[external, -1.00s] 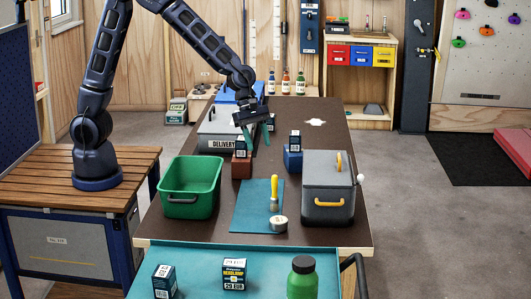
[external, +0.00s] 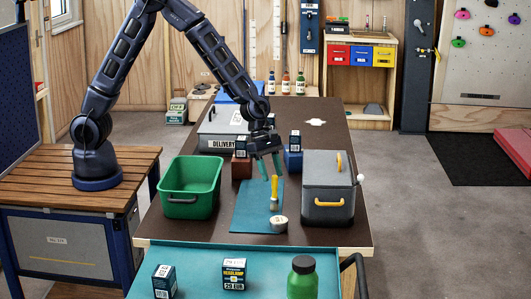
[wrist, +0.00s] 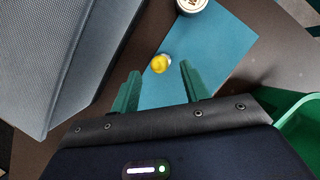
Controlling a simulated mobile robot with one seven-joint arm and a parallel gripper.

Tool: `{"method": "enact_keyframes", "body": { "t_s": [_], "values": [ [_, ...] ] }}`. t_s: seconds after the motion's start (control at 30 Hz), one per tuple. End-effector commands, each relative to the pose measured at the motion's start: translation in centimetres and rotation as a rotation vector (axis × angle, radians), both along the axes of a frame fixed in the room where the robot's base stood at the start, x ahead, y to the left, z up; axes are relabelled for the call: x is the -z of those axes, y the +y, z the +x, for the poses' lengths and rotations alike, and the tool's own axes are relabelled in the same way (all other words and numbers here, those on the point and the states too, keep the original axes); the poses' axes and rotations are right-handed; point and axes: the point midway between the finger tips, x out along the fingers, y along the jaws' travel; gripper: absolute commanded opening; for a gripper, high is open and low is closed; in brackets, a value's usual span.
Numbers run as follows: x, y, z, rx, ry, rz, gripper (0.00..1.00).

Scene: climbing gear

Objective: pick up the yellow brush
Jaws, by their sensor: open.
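The yellow brush (external: 274,190) stands upright on the teal mat (external: 248,212) on the dark table, handle up. In the wrist view the round yellow end of its handle (wrist: 160,63) shows from above, just beyond and between my fingertips. My gripper (external: 270,169) has its green fingers pointing down, above and slightly behind the brush. In the wrist view my gripper (wrist: 157,74) is open and empty, its two fingers well apart.
A grey lidded box (external: 327,202) stands close on the right of the brush. A round tin (external: 278,224) sits in front of it. A green bin (external: 190,188) stands on the left. Small boxes and a grey delivery case (external: 218,135) are behind.

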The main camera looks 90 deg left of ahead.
Motion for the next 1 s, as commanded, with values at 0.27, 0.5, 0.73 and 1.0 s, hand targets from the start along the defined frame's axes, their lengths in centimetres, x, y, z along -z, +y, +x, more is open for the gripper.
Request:
{"method": "enact_keyframes", "body": {
  "t_s": [0.27,0.5,0.73,1.0],
  "values": [
    [2.9,-0.9,0.8,0.0,0.005,-0.002,0.46],
    [4.5,-1.5,1.3,0.001,0.002,-0.001,0.46],
    [4.5,-1.4,1.3,0.0,0.001,-0.001,0.34],
    [4.5,-1.4,1.3,0.0,0.001,-0.001,0.0]
  ]
}}
